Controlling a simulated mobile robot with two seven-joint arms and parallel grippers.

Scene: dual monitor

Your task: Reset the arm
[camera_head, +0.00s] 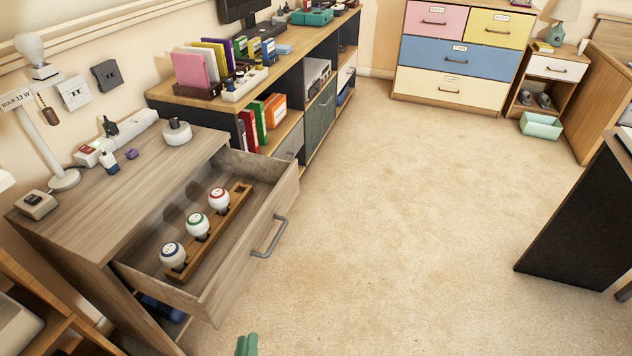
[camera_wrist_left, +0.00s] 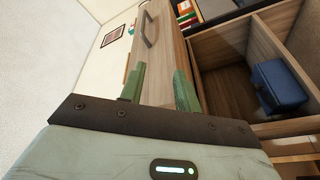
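My left gripper shows in the wrist view (camera_wrist_left: 160,88) with its two green fingers spread apart and nothing seen held between them. In the head view only a small green fingertip (camera_head: 247,345) shows at the bottom edge, below the open drawer; the rest of the arm is out of frame. In the wrist view the drawer front with its grey handle (camera_wrist_left: 148,28) lies beyond the fingers; I cannot tell the exact distance. My right gripper is in neither view.
The wooden cabinet's drawer (camera_head: 232,262) stands pulled out, with a rack of three bulbs (camera_head: 197,225) inside. A blue box (camera_wrist_left: 280,87) sits in the open compartment below. A desk lamp (camera_head: 45,125) stands on the cabinet. A dark panel (camera_head: 580,215) stands right; the carpet (camera_head: 400,200) between is clear.

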